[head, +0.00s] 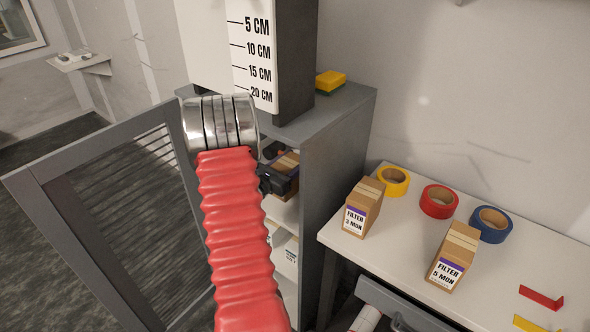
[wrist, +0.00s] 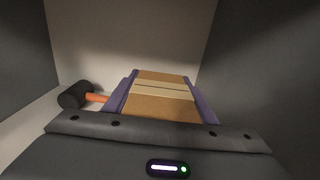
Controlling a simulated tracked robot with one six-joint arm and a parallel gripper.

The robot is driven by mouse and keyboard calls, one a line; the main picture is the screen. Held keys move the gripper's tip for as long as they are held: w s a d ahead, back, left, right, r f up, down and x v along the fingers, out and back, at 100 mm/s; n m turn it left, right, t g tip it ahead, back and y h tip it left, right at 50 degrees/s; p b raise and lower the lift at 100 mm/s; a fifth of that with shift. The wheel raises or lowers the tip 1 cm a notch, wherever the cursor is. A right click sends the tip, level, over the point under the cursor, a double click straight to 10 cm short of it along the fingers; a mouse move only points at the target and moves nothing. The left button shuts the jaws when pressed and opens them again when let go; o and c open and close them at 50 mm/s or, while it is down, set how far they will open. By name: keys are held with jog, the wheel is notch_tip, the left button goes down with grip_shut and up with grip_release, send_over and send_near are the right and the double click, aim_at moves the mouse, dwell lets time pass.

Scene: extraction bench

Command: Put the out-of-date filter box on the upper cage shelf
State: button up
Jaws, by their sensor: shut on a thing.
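My gripper (head: 284,176) is inside the open grey cage (head: 343,140), at its upper compartment. It is shut on a brown filter box (head: 288,162) with a pale tape strip. In the wrist view the box (wrist: 163,92) sits between the purple fingers, beyond the dark gripper body. Its label is hidden, so I cannot read its date. The pale upper shelf (head: 281,211) shows below the gripper. I cannot tell whether the box touches it. Two more filter boxes stand on the bench: "3 MON" (head: 362,207) and "5 MON" (head: 453,258).
A mallet (wrist: 76,95) with a dark head lies left of the box on the shelf. The cage door (head: 60,215) stands open to the left. Tape rolls, yellow (head: 393,181), red (head: 439,201) and blue (head: 490,224), lie on the bench. A yellow sponge-like block (head: 331,80) tops the cage.

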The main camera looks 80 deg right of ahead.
jog(key=shift+f, duration=0.25)
jog(key=shift+f, duration=1.75)
jog(key=shift+f, duration=0.1)
jog(key=o, duration=1.2)
jog(key=v, duration=1.2)
jog(key=shift+w, duration=0.15)
